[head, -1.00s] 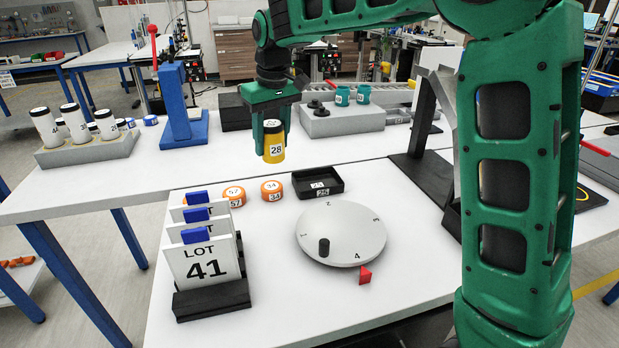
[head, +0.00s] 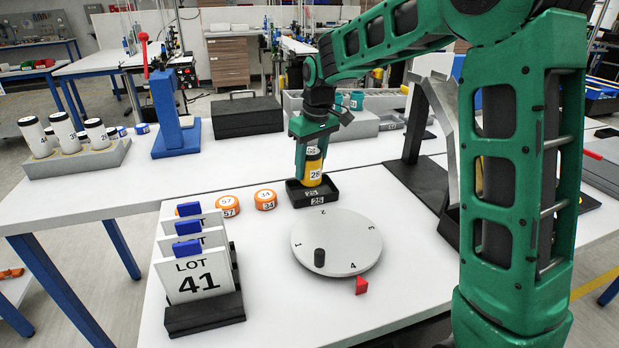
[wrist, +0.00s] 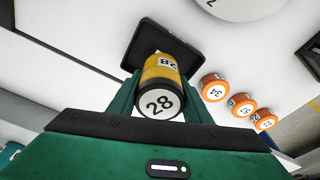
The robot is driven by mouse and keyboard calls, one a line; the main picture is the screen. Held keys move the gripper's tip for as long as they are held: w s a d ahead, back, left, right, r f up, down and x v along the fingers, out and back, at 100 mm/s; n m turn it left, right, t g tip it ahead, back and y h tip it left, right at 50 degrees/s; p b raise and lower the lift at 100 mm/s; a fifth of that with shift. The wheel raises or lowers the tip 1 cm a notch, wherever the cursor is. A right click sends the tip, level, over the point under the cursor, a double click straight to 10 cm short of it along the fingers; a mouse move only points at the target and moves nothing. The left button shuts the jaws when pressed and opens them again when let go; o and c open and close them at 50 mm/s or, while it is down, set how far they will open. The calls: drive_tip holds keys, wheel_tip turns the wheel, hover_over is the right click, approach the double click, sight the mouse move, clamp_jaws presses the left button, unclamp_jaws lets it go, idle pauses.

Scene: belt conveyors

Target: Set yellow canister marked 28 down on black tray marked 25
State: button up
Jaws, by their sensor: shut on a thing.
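The yellow canister marked 28 (head: 314,168) is held upright between the fingers of my gripper (head: 314,160). It is over the black tray marked 25 (head: 318,201); I cannot tell whether its base touches the tray floor. In the wrist view the canister (wrist: 161,72) shows its white end marked 28 between the green fingers, with the black tray (wrist: 190,58) beyond it. My gripper is shut on the canister.
Orange pucks marked 57 (head: 228,206) and 34 (head: 265,199) sit left of the tray. A round grey dial (head: 337,240) lies in front of it. The LOT 41 card rack (head: 205,315) stands at front left. A black case (head: 247,116) is behind.

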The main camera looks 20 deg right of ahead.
sight(313, 152)
drive_tip(key=shift+f, duration=1.8)
drive_tip(key=o, duration=1.3)
drive_tip(key=r, duration=0.4)
drive_tip(key=s+r, duration=0.1)
drive_tip(key=r, duration=0.7)
drive_tip(key=shift+s+d, duration=0.35)
drive_tip(key=s+d+f+m, duration=0.25)
drive_tip(key=s+d, duration=0.25)
drive_tip(key=s, duration=0.4)
drive_tip(key=s+d+f+m+g+h, duration=0.1)
drive_tip(key=s+d+m, duration=0.2)
drive_tip(key=s+d, duration=0.45)
drive_tip(key=s+d+f+m, duration=0.2)
drive_tip(key=s+d+m, duration=0.15)
drive_tip(key=s, duration=0.65)
drive_tip(key=s+f, duration=0.1)
drive_tip(key=s, duration=0.3)
drive_tip(key=s+f+m, duration=0.1)
drive_tip(key=s+f, duration=0.1)
drive_tip(key=s, duration=0.2)
drive_tip(key=s+d+f+m, duration=0.1)
drive_tip(key=s+f, duration=0.1)
drive_tip(key=s, duration=0.2)
drive_tip(key=shift+g, duration=0.3)
